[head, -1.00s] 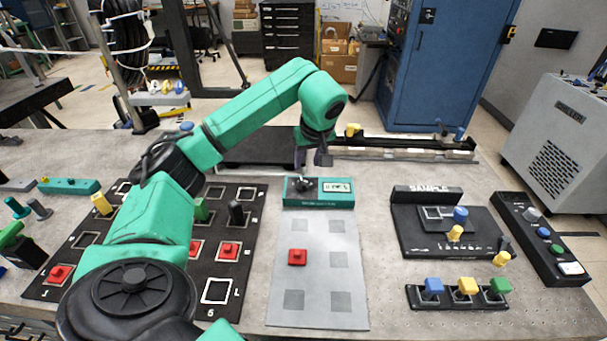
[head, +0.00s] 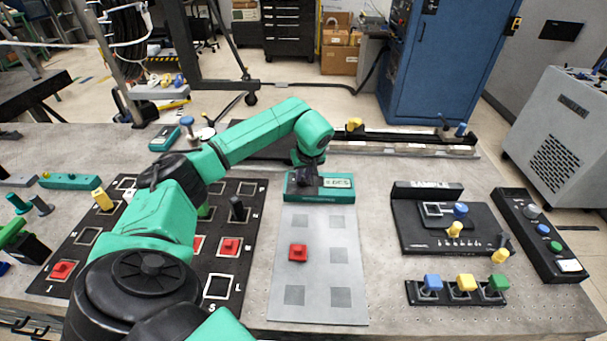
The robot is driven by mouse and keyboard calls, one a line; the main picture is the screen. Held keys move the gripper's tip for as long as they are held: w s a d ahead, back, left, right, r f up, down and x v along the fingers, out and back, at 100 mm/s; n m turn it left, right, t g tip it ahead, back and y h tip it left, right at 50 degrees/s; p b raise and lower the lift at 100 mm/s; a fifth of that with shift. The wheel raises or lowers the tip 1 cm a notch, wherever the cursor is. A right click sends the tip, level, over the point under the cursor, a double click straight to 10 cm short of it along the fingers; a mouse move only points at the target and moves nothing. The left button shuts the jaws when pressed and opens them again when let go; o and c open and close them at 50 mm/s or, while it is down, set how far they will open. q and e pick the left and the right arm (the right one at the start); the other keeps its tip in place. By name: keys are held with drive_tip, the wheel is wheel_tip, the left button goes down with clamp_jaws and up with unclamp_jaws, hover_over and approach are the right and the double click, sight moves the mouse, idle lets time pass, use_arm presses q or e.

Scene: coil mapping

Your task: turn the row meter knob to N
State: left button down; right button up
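The row meter is a green box (head: 335,196) at the back end of a grey panel. It has a small lit display (head: 339,182) on its right side, too small to read surely. My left gripper (head: 309,184) points down onto the left part of the meter, where the dark knob is. The gripper covers the knob, so its pointer and letters are hidden. I cannot tell whether the fingers are closed around the knob or only over it. My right gripper is out of view.
The grey panel (head: 317,222) has dark squares and a red block (head: 298,252). Left of it is a black lettered board (head: 248,216) with several blocks, partly behind my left arm. On the right are a black SAMPLE station (head: 415,232) and a rack with coloured knobs (head: 447,298).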

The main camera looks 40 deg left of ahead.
use_arm(q)
drive_tip(key=shift+m, duration=0.3)
drive_tip(key=shift+m+t, duration=0.4)
drive_tip(key=shift+m, duration=0.5)
drive_tip(key=m+h, duration=0.1)
drive_tip(key=m, duration=0.1)
drive_tip(key=m+t+h+b, duration=0.1)
drive_tip(key=m, duration=0.1)
drive_tip(key=shift+s+a+m, duration=0.1)
drive_tip(key=shift+a+m, duration=0.1)
drive_tip(key=shift+m, duration=0.4)
drive_tip(key=shift+r, duration=0.1)
drive_tip(key=c, duration=0.9)
unclamp_jaws()
drive_tip(key=shift+s, duration=0.1)
drive_tip(key=shift+o, duration=0.2)
